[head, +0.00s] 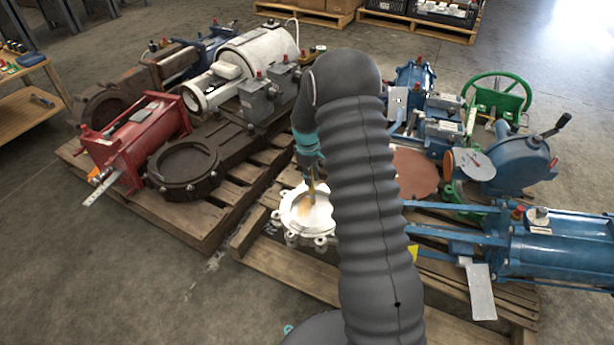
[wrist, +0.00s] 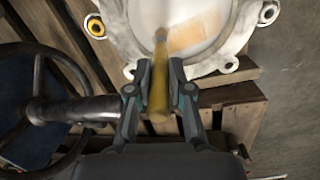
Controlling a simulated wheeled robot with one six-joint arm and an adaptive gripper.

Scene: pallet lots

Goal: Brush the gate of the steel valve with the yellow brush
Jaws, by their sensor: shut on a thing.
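The steel valve (head: 306,212) lies on the right pallet in the head view, its pale round gate facing up, partly hidden behind my arm. In the wrist view the gate (wrist: 200,18) fills the top, with an orange-tan patch (wrist: 188,38) on it and a bolt-holed flange around it. My gripper (wrist: 160,88) is shut on the yellow brush (wrist: 158,94). The brush's tip points to the gate and overlaps it in the picture, beside the patch; I cannot tell whether it touches. In the head view the gripper (head: 311,175) is over the valve.
A red actuator (head: 135,135) and a brown valve (head: 185,172) lie on the left pallet. Blue actuators (head: 560,245) and a green handwheel (head: 498,92) crowd the right pallet. A dark handwheel (wrist: 38,95) is left of my gripper in the wrist view. Bare floor (head: 130,270) lies front left.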

